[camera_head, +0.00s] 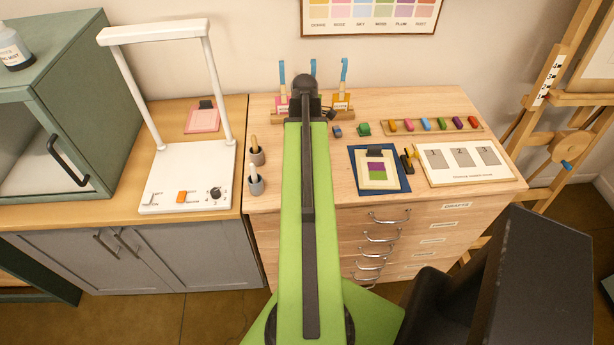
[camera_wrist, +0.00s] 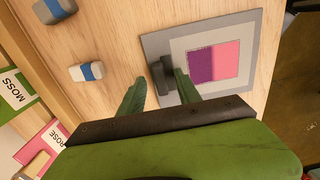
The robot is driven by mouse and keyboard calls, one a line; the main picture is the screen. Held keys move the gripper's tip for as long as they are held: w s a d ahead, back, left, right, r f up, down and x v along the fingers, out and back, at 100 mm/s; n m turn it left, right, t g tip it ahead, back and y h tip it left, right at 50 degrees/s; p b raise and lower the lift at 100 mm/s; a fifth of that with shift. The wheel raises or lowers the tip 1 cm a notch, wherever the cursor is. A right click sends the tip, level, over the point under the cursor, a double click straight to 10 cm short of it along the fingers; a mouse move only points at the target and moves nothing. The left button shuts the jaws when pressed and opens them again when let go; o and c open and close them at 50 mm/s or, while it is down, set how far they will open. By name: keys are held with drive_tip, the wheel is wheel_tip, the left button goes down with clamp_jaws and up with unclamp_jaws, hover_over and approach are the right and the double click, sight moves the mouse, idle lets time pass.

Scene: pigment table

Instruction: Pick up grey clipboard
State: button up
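The grey clipboard (camera_wrist: 260,70) lies flat on the wooden top in the wrist view, with a pale sheet bearing a purple and pink square. Its dark clip (camera_wrist: 161,80) is at the left edge of the board. My gripper (camera_wrist: 160,77) is open, with its two green fingers apart on either side of the clip. I cannot tell how far above the board the fingertips are. In the head view my arm hides the grey clipboard and the fingers.
In the head view, a blue clipboard (camera_head: 404,183), a numbered white board (camera_head: 440,178) and a row of coloured sticks (camera_head: 425,124) are right of my arm.

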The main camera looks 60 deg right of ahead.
drive_tip(key=shift+r, duration=0.1)
clamp_jaws()
idle(0.4)
